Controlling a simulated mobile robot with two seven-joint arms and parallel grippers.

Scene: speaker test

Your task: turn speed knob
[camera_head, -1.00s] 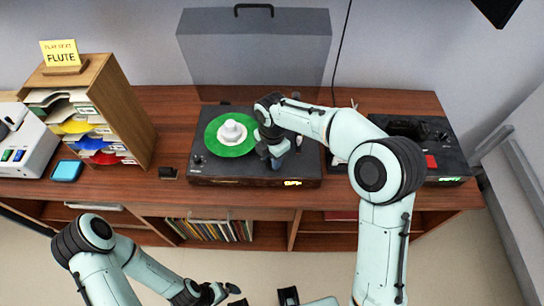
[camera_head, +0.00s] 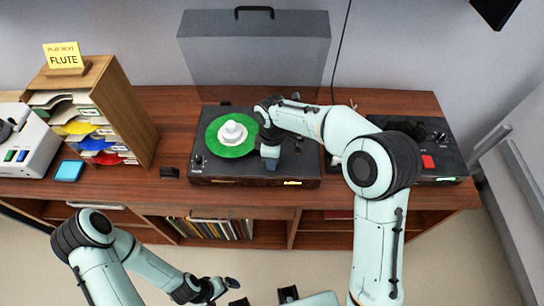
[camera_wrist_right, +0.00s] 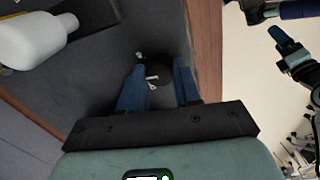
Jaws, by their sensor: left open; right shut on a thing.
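The black turntable (camera_head: 215,171) stands on the wooden cabinet, with a green record (camera_head: 224,149) and a white stepped piece (camera_head: 232,132) at its centre. My right gripper (camera_head: 270,166) points down at the turntable's front, right of the record, and hides the knob in the head view. In the right wrist view the dark round speed knob (camera_wrist_right: 161,77), with a pale mark, sits between the blue fingers of my right gripper (camera_wrist_right: 160,88), which is shut on it. My left gripper (camera_head: 236,292) is open and empty, low in front of the cabinet.
A wooden sorter (camera_head: 125,105) with coloured sleeves and a "FLUTE" sign (camera_head: 64,56) stands at the left. A blue square (camera_head: 69,171) and a small black item (camera_head: 169,172) lie nearby. A black device (camera_head: 440,155) with a red button is at the right, beyond my right arm.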

